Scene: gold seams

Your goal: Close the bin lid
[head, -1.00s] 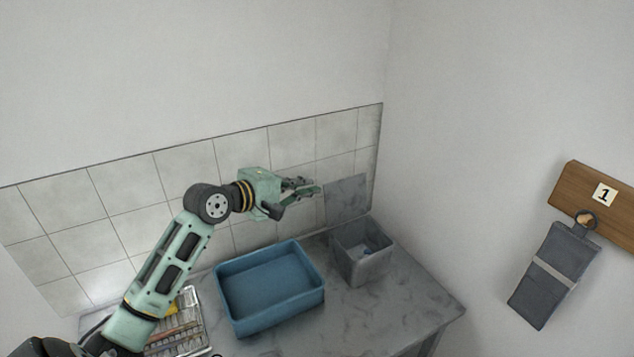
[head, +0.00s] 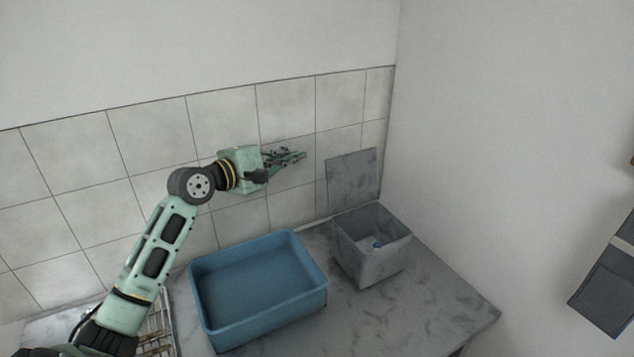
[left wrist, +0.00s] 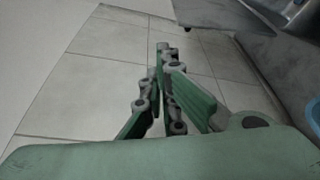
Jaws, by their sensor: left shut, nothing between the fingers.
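In the left wrist view the closed fingers (left wrist: 165,90) point toward the tiles, and a grey surface, probably the lid or bin, shows at the upper right. My right gripper is not in view.
A blue tray (head: 262,328) sits left of the bin on the grey marbled counter (head: 440,310). A rack (head: 158,330) lies at the left, partly behind my arm. Tiled wall (head: 225,120) runs behind. A dark hanging item (head: 606,290) is on the right wall.

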